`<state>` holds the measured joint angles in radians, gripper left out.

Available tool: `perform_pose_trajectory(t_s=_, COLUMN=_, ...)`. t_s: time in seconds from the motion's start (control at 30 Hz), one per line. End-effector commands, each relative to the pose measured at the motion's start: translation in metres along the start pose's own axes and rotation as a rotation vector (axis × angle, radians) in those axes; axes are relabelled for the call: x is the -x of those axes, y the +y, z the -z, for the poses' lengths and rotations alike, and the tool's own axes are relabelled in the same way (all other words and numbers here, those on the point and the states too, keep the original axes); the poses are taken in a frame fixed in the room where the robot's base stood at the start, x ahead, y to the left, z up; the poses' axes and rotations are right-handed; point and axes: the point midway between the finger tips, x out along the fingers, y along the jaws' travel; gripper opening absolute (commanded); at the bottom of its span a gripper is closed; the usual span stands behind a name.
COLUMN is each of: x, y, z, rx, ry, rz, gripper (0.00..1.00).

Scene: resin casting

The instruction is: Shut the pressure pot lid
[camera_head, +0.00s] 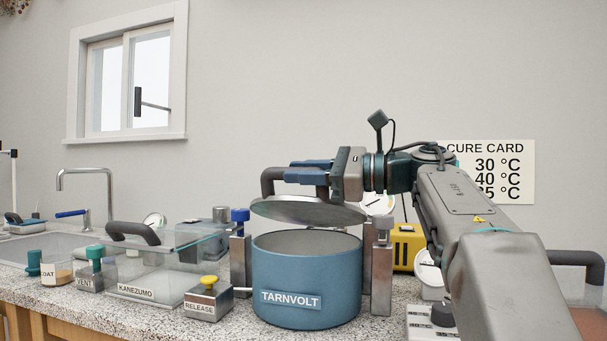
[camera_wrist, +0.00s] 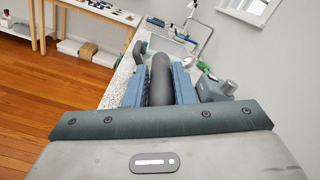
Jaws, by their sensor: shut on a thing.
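The blue pressure pot (camera_head: 305,290), labelled TARNVOLT, stands on the speckled counter with its mouth open and part of its inside showing. Its round grey metal lid (camera_head: 308,210) is above the pot, with a clear gap at the front; whether its back touches anything is hidden. My gripper (camera_head: 308,172) is shut on the lid's dark curved handle (camera_head: 269,178). In the wrist view the handle (camera_wrist: 161,80) lies between the blue fingers of my gripper (camera_wrist: 162,82).
Metal posts stand left (camera_head: 240,265) and right (camera_head: 381,275) of the pot. A RELEASE block (camera_head: 208,302) with a yellow knob and a clear KANEZUMO box (camera_head: 150,270) are on the left. A yellow case (camera_head: 405,247) is behind right, with a dial block (camera_head: 432,318) in front.

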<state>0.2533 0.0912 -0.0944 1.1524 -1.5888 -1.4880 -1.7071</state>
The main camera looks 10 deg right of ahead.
Motion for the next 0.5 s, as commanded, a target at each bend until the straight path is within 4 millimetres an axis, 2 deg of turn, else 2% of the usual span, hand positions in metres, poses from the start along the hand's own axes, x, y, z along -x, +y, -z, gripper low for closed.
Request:
perform_pose_trajectory(t_s=0.4, x=0.0004, y=-0.0003, z=0.003, rx=-0.003, ry=0.005, rz=0.001, gripper=0.0)
perform_pose_trajectory(t_s=0.43, x=0.0004, y=-0.0003, z=0.003, rx=-0.003, ry=0.005, rz=0.001, gripper=0.26)
perform_pose_trajectory(t_s=0.5, x=0.0004, y=-0.0003, z=0.0029, rx=-0.003, ry=0.005, rz=0.001, gripper=0.43)
